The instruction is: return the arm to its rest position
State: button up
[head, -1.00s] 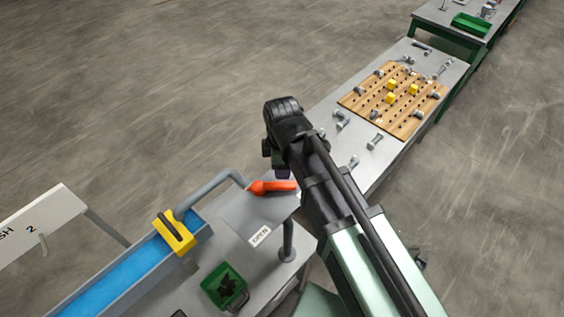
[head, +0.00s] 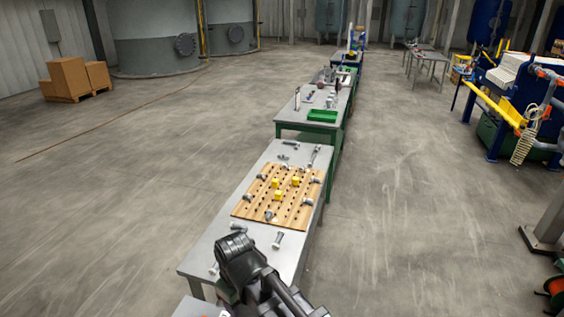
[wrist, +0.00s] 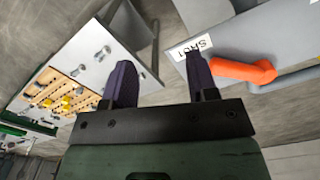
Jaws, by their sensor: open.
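My gripper (wrist: 161,82) shows in the wrist view with its two dark purple fingers apart and nothing between them. In the head view my dark arm (head: 245,268) reaches up from the bottom edge over the near end of the grey table, and the gripper's fingers are hidden. In the wrist view an orange-red lever handle (wrist: 238,70) is just right of the right finger, apart from it as far as I can tell. A white label (wrist: 196,46) with partly readable letters is above it on a grey surface.
A grey table (head: 205,248) holds a wooden pegboard (head: 296,208) with yellow blocks and several metal fittings. Behind it, another table carries a green tray (head: 322,116). Blue and yellow press equipment (head: 510,95) stands at right.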

jog(key=w+d+f+m+b, duration=0.1)
jog(key=d+f+m+b, duration=0.4)
jog(key=d, duration=0.8)
jog(key=w+d+f+m+b, duration=0.1)
jog(key=d+f+m+b, duration=0.4)
jog(key=d+f, duration=0.5)
jog(key=d+b, duration=0.2)
jog(key=d, duration=0.2)
jog(key=shift+w+d, duration=0.3)
jog(key=shift+w, duration=0.1)
jog(key=shift+a, duration=0.1)
